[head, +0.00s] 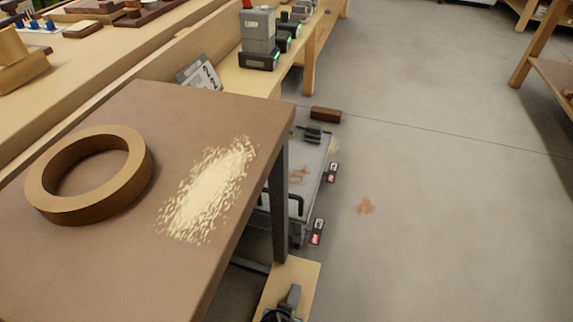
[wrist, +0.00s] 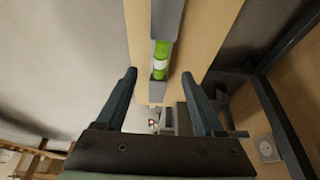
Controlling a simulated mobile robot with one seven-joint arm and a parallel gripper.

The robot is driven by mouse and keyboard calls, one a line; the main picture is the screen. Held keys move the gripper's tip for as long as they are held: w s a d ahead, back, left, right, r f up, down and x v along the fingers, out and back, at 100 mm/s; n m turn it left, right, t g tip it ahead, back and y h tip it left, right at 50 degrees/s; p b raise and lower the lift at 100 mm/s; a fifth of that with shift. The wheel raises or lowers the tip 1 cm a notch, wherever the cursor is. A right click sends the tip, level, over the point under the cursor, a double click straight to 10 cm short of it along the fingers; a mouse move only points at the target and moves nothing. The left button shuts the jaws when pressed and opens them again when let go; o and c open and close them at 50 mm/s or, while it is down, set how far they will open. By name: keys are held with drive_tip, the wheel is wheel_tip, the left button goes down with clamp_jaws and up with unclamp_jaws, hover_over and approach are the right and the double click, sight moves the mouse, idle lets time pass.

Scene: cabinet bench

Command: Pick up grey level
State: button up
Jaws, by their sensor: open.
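The grey level (wrist: 167,18) shows in the wrist view as a narrow grey bar with a bright green vial. It lies along a light wooden board and runs out of the top of the picture. My gripper (wrist: 158,75) is open, with its two dark fingers spread on either side of the level's near end. The level appears between and beyond the fingertips; I cannot tell whether they touch it. In the head view I cannot make out the level for sure.
In the head view a brown table (head: 125,245) holds a wooden ring (head: 135,190) and pale shavings (head: 210,190). A light wooden board (head: 297,272) shows at the bottom. A grey wheeled cart (head: 312,170) stands beyond it. The floor at right is largely clear.

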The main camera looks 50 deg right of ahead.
drive_tip(key=b+x, duration=0.2)
drive_tip(key=x, duration=0.1)
drive_tip(key=shift+d+f, duration=0.15)
drive_tip(key=shift+f, duration=0.15)
drive_tip(key=shift+c, duration=0.2)
drive_tip(key=shift+r, duration=0.1)
clamp_jaws()
